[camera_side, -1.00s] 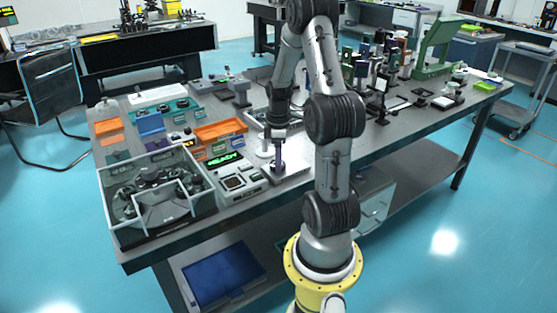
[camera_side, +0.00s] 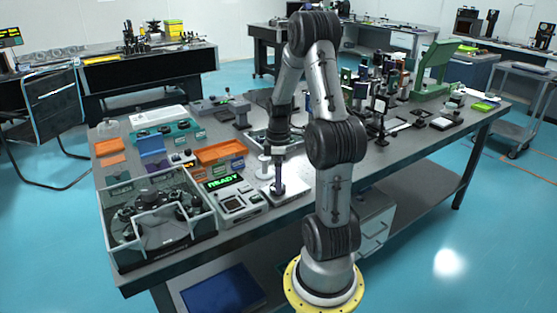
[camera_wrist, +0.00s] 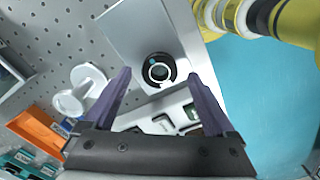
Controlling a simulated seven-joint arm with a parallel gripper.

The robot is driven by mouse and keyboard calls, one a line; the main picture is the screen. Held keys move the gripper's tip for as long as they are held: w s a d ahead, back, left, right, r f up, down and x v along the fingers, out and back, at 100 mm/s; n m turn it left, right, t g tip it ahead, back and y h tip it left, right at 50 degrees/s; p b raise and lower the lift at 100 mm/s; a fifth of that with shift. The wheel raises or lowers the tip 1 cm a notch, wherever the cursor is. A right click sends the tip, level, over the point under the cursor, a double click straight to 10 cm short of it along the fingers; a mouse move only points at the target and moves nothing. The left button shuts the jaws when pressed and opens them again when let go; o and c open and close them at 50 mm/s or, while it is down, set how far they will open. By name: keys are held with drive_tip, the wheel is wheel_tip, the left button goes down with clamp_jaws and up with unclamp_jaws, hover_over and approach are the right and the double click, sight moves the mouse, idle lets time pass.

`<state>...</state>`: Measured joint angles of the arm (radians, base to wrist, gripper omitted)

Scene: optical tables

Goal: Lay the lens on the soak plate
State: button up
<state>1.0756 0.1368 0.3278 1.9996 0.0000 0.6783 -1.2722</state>
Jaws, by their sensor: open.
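The light grey soak plate (camera_wrist: 135,28) lies on the table and also shows in the side view (camera_side: 298,188). A round black-rimmed piece with a pale ring in its middle, apparently the lens (camera_wrist: 158,70), lies flat on the plate near its edge. My gripper (camera_wrist: 158,76) is open, its two purple fingers spread on either side of the lens in the wrist view. No contact with the lens is visible. In the side view my gripper (camera_side: 279,178) is low over the plate, and the lens is hard to make out there.
A white spool-shaped stand (camera_wrist: 80,92) is close to the left finger. A device with a green READY display (camera_side: 222,182) adjoins the plate. An orange tray (camera_side: 219,152) and a clear-walled box (camera_side: 160,215) are further left. Optics crowd the table's right part.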

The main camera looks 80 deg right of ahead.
wheel_tip(320, 180, up, 10)
drive_tip(key=w+a+r+t+h, duration=0.1)
drive_tip(key=w+a+r, duration=0.35)
drive_tip(key=a, duration=0.45)
drive_tip(key=s+a+r+m+t, duration=0.1)
drive_tip(key=s+a+t, duration=0.1)
drive_tip(key=a, duration=0.8)
drive_tip(key=s+a+r+m+t+y, duration=0.1)
drive_tip(key=s+a+t, duration=0.1)
drive_tip(key=a, duration=0.8)
drive_tip(key=shift+a+t, duration=0.3)
drive_tip(key=shift+a, duration=0.05)
drive_tip(key=shift+s, duration=0.1)
drive_tip(key=shift+c, duration=0.2)
